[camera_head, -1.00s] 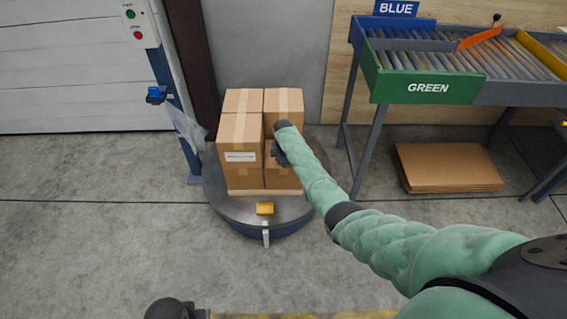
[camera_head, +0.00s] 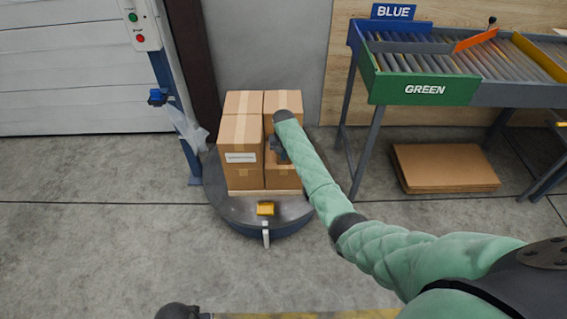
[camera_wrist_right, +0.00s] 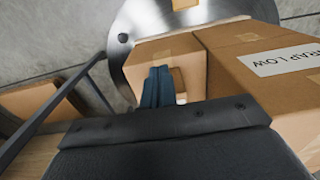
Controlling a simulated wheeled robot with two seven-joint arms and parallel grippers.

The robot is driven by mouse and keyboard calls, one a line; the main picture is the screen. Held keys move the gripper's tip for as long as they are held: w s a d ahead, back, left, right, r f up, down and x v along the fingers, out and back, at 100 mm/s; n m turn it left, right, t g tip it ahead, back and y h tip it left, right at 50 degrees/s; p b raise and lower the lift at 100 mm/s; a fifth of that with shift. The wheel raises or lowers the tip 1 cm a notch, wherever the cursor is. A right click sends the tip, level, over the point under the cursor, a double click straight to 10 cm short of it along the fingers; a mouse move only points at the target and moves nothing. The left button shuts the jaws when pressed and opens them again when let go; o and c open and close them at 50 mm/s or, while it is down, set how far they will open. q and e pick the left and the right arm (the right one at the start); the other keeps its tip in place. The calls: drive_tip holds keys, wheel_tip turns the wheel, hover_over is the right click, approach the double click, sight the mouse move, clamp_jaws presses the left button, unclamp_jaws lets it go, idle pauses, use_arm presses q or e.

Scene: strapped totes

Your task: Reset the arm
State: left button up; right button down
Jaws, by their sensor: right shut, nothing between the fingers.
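My right arm in its green sleeve reaches from the lower right to the stacked brown boxes (camera_head: 240,135). My right gripper (camera_head: 279,151) is small, dark and partly hidden by the wrist, in front of the right-hand boxes. In the right wrist view its blue-grey fingers (camera_wrist_right: 158,86) are together with nothing between them, over a carton (camera_wrist_right: 186,52). Whether they touch the carton is not clear. A labelled box (camera_wrist_right: 265,75) stands to the right there.
The boxes stand on a pallet on a round grey turntable (camera_head: 233,207) with a yellow block at its front. A blue post with a control box (camera_head: 139,28) stands left. A roller rack with a green GREEN panel (camera_head: 424,90) and flat cardboard (camera_head: 445,166) are right.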

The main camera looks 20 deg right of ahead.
use_arm(q)
drive_tip(key=shift+r, duration=0.9)
use_arm(e)
wheel_tip(320, 180, up, 2)
drive_tip(key=shift+n, duration=0.3)
